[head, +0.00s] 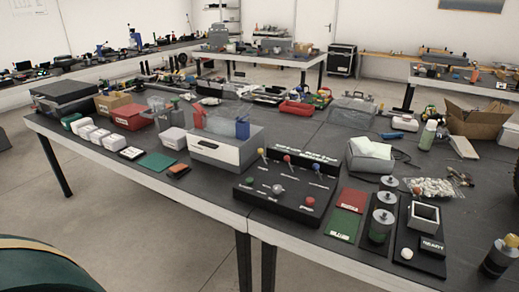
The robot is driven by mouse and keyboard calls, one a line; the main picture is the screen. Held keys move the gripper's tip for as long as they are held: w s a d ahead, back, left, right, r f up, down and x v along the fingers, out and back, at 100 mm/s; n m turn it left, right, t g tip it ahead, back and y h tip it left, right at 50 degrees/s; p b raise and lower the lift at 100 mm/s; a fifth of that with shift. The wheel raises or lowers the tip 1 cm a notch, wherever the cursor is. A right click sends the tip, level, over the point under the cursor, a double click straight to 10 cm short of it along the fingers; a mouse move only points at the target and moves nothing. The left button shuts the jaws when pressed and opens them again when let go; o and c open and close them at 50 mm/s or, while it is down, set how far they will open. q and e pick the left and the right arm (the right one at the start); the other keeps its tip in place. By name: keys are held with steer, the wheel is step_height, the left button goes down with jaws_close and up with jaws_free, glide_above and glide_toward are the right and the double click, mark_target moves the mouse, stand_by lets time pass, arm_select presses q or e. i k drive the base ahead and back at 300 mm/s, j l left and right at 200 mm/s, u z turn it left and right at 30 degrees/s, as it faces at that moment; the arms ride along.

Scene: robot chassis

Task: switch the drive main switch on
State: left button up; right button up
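A black control panel (262,200) stands on the near table, right of the middle of the head view. Along its raised back edge are levers with a yellow knob (262,152), a red-orange knob (287,158) and a blue knob (315,167). On its flat part are a silver round knob (278,190) and a red knob (310,200). The panel's white labels are too small to read, so I cannot tell which control is the drive main switch or how it is set. Neither of my grippers is in view.
A white and grey box (222,150) stands left of the panel. Red (352,200) and green (343,225) mats lie right of it, beside metal-topped cylinders (380,225) and a black board with a block marked READY (432,245). Bare floor (170,235) lies before the table.

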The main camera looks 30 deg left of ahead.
mark_target(261, 151)
steer(key=i+j+u, duration=0.35)
steer(key=j, duration=0.3)
steer(key=i+j+u, duration=0.7)
steer(key=i+j, duration=0.25)
